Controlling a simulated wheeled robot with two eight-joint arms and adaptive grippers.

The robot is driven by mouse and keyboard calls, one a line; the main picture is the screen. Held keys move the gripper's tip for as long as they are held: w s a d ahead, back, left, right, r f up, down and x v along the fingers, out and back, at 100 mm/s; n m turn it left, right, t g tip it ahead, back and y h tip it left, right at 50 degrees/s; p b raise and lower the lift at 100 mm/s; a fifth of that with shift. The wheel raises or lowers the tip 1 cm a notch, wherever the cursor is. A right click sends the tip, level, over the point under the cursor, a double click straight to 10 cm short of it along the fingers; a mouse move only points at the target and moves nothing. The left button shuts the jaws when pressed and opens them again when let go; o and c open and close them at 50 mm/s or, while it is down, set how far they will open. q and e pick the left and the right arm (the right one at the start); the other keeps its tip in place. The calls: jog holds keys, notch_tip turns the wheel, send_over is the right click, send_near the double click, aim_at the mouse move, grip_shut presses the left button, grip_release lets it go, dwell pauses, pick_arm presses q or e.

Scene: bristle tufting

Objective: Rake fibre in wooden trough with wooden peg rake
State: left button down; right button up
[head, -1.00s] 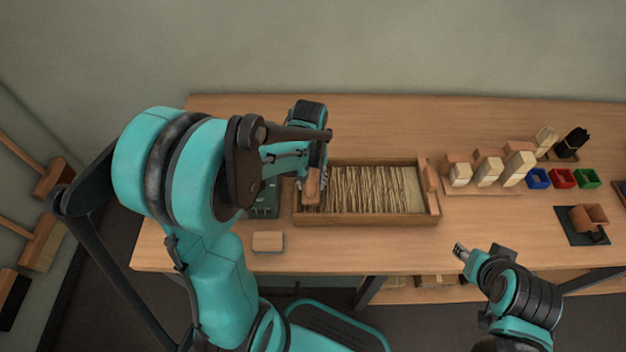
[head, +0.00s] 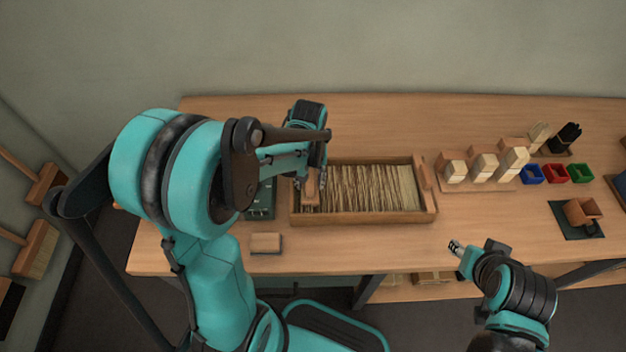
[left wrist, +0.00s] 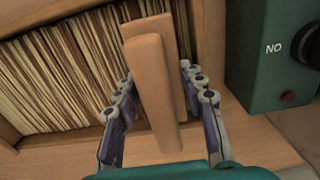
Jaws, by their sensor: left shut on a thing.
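The wooden trough (head: 365,219) stands mid-table, filled with pale and brown fibre strands (head: 365,188) lying side by side across it. My left gripper (head: 311,178) is over the trough's left end, shut on the wooden peg rake (head: 309,198). In the left wrist view the rake (left wrist: 157,95) is a plain wooden bar between the two fingers (left wrist: 162,88), with its wider head over the fibre (left wrist: 60,75). Its pegs are hidden, so contact with the fibre cannot be told. My right gripper (head: 456,247) is away from the trough, in front of the table; its jaws are too small to read.
A green box (head: 261,203) with a "NO" label in the wrist view stands close left of the trough. A small wooden block (head: 266,243) lies in front. Wooden blocks (head: 484,167), coloured bins (head: 556,174) and a wooden cup (head: 582,212) stand right. The table's front right is clear.

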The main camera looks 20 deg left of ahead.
pick_arm(q)
jog(key=shift+s+a, duration=0.3)
jog(key=shift+a, duration=0.25)
jog(key=w+d, duration=0.4)
jog(key=d, duration=0.4)
jog(key=w+d, duration=0.4)
jog(key=d, duration=0.5)
jog(key=w+d, duration=0.4)
jog(key=d, duration=0.4)
jog(key=shift+w+d, duration=0.25)
jog(key=shift+d, duration=0.15)
jog(key=shift+d, duration=0.1)
